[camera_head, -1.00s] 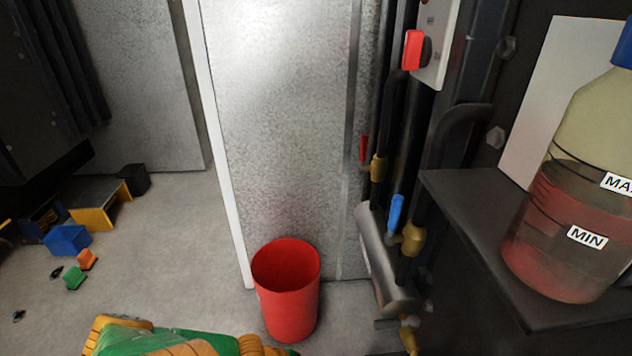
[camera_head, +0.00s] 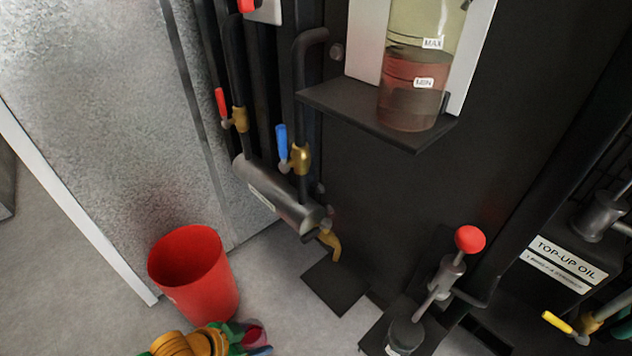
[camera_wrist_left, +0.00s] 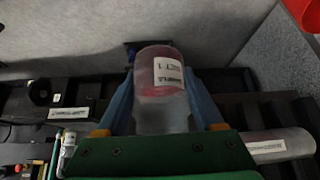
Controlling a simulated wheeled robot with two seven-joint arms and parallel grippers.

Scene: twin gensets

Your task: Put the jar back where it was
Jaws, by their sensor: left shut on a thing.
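The jar (camera_wrist_left: 160,100) is a clear cylinder with pinkish content and a white label. In the left wrist view it sits between the two blue fingers of my left gripper (camera_wrist_left: 160,112), which is shut on it. In the head view, my left gripper (camera_head: 243,335) is at the bottom edge, in front of the red bucket, and a pinkish part of the jar (camera_head: 255,336) shows beside its green part. The rest of the jar is cut off or hidden there. My right gripper is not in view.
A red bucket (camera_head: 195,275) stands on the floor. A bare dark plate (camera_head: 335,286) lies below the brass tap (camera_head: 329,240). A horizontal cylinder (camera_head: 278,195) carries valves with red and blue levers. A reservoir (camera_head: 415,85) sits on a shelf. A red-knobbed pump (camera_head: 447,275) stands right.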

